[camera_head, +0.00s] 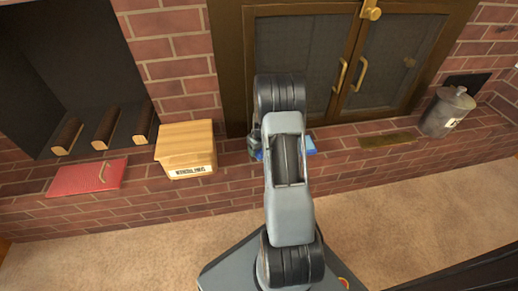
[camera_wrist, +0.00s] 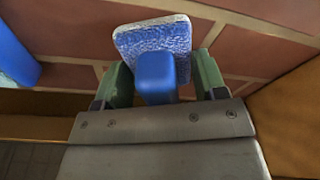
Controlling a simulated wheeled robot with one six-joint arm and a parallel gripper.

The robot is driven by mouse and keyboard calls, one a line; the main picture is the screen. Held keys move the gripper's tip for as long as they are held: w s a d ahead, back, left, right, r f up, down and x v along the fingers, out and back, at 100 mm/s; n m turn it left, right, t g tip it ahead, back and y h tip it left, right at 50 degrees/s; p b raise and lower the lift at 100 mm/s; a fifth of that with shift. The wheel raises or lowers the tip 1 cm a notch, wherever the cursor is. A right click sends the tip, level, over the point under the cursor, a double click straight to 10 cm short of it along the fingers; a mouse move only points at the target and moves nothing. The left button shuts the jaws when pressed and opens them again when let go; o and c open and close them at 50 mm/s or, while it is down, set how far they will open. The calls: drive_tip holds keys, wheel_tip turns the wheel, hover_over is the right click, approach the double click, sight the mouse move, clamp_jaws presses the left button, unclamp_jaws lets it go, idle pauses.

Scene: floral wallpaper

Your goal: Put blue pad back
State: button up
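In the wrist view a blue pad (camera_wrist: 150,38) with a speckled face and pale rim lies just beyond my gripper (camera_wrist: 162,75). A smooth blue block-like handle (camera_wrist: 156,78) stands in front of the pad, between my two green fingers. A gap shows between the handle and the right finger; the left finger is close to it, and contact is unclear. In the head view my arm hides most of the gripper area. Blue parts show on both sides of the arm on the brick ledge, one at its right (camera_head: 311,146).
A wooden box (camera_head: 187,143) with a label and a red flat item (camera_head: 88,178) sit left on the brick ledge (camera_head: 230,183). A grey lidded canister (camera_head: 447,112) stands right. Glass doors (camera_head: 390,65) rise behind. Another blue object (camera_wrist: 14,55) shows at the wrist view's left edge.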

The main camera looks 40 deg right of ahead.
drive_tip(key=o, duration=0.4)
drive_tip(key=r+p, duration=0.1)
drive_tip(key=r, duration=0.2)
drive_tip(key=s+r+p, duration=0.1)
drive_tip(key=r+p, duration=0.1)
drive_tip(key=r, duration=0.2)
drive_tip(key=r+p, duration=0.2)
drive_tip(key=r, duration=0.2)
drive_tip(key=shift+s+r, duration=0.2)
drive_tip(key=shift+s, duration=0.15)
drive_tip(key=s+a+r, duration=0.3)
drive_tip(key=a+r, duration=0.8)
drive_tip(key=a, duration=0.1)
drive_tip(key=shift+n+t, duration=0.3)
drive_tip(key=shift+t, duration=0.1)
drive_tip(key=s+a+r, duration=0.2)
drive_tip(key=s+a, duration=0.1)
drive_tip(key=s, duration=0.1)
drive_tip(key=s+a+r, duration=0.1)
drive_tip(key=s+a, duration=0.3)
drive_tip(key=s+a+r, duration=0.2)
drive_tip(key=s+a, duration=0.2)
drive_tip(key=s, duration=0.1)
drive_tip(key=shift+a+r, duration=0.1)
drive_tip(key=shift+r, duration=0.2)
drive_tip(key=shift+r+p, duration=0.1)
drive_tip(key=shift+p, duration=0.25)
